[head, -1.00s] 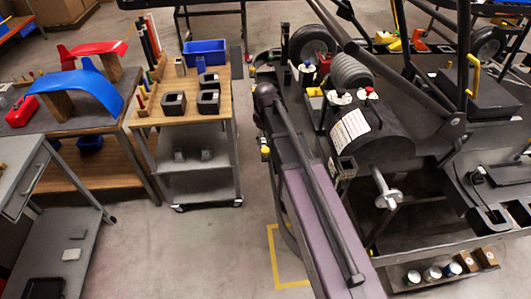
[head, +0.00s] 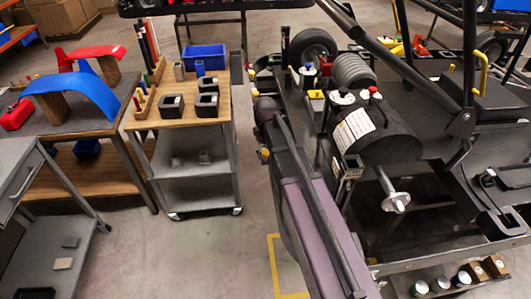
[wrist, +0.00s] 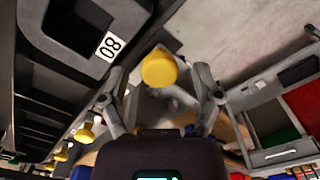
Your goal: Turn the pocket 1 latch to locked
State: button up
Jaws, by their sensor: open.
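In the wrist view a round yellow knob (wrist: 159,70) lies between and just beyond the fingertips of my gripper (wrist: 160,88), with the fingers spread to either side. I cannot see contact with it. Several more yellow knobs (wrist: 84,134) line the dark rack edge at left. No label shows which one is the pocket 1 latch, and its turned position is unclear. In the head view a small yellow knob (head: 264,154) shows beside my arm. My gripper's fingers cannot be made out there.
A dark plate marked 08 or 80 (wrist: 110,45) is close by at upper left in the wrist view. The kart frame (head: 420,262) fills the right of the head view. A wheeled cart (head: 182,122) with black blocks and a blue bin (head: 204,56) stands left, across open floor.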

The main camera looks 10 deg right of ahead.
grip_shut()
dwell(0.3)
jog(key=shift+m, duration=0.5)
jog(key=m, duration=1.2)
jog(key=shift+m, duration=0.3)
jog(key=m, duration=0.4)
jog(key=shift+m, duration=0.3)
